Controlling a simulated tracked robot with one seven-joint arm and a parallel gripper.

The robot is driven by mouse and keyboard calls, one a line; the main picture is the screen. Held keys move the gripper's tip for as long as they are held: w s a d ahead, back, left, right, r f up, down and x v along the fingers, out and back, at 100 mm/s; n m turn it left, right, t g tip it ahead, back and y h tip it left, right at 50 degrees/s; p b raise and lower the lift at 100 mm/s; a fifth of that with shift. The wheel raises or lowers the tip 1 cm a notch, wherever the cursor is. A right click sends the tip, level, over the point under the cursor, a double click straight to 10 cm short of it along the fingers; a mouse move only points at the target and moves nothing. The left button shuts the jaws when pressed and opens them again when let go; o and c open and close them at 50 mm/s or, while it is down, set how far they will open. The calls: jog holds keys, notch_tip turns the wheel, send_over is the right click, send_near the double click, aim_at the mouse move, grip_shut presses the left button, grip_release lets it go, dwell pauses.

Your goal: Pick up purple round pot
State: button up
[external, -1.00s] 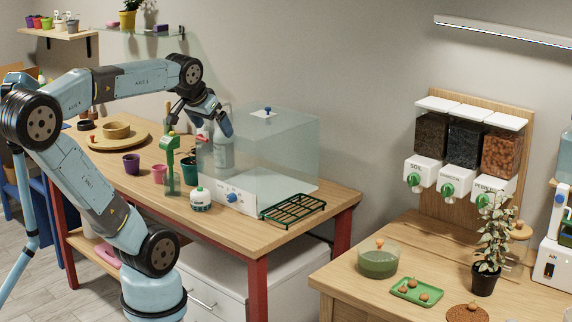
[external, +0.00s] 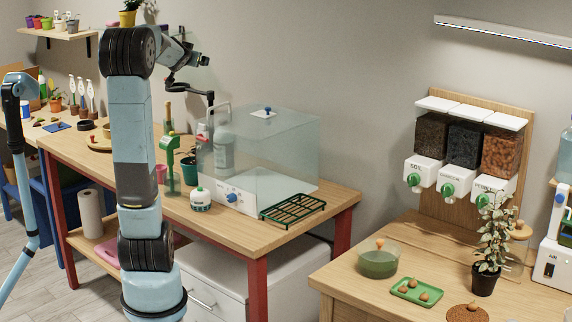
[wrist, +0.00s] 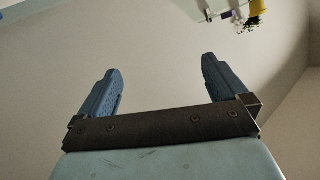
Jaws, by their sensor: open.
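My gripper (external: 203,62) is raised high near the wall, well above the workbench. In the wrist view my gripper (wrist: 161,67) has its two blue fingers wide apart with nothing between them. A small purple pot (external: 46,24) stands in a row of coloured pots on the upper left wall shelf, away from the gripper. The larger purple pot on the workbench is hidden behind my arm now. A small purple object (wrist: 226,15) beside a yellow pot (wrist: 258,6) shows at the top of the wrist view; I cannot tell its shape.
The workbench (external: 245,229) holds a pink pot (external: 161,174), a green stand (external: 170,165), a teal pot (external: 189,165), a clear box (external: 270,150) and a green rack (external: 292,208). A dark bent lamp-like arm (external: 190,88) stands close below my gripper.

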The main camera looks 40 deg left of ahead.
jog(key=s+a+f+m+t+h, duration=0.1)
jog(key=a+f+t, duration=0.1)
jog(key=a, duration=0.8)
jog(key=s+a+f+t, duration=0.1)
jog(key=a, duration=0.9)
jog(key=s+a+f+m+t+h, duration=0.1)
jog(key=s+a+f+h, duration=0.1)
jog(key=s+a+f, duration=0.45)
jog(key=s+a+f+t+h, duration=0.1)
jog(key=s+a+f+h, duration=0.15)
jog(key=s+a, duration=0.65)
notch_tip(320, 180, down, 33)
jog(key=d, duration=0.2)
jog(key=w, duration=0.4)
jog(key=w+a, duration=0.1)
jog(key=w, duration=0.1)
jog(key=shift+w+r, duration=0.15)
jog(key=shift+w+a+r, duration=0.1)
jog(key=shift+w+a, duration=0.1)
jog(key=shift+w, duration=0.8)
jog(key=shift+w+a, duration=0.15)
jog(key=shift+w, duration=0.9)
jog(key=shift+w+a+r, duration=0.1)
jog(key=shift+w+a, duration=0.1)
jog(key=shift+w, duration=0.8)
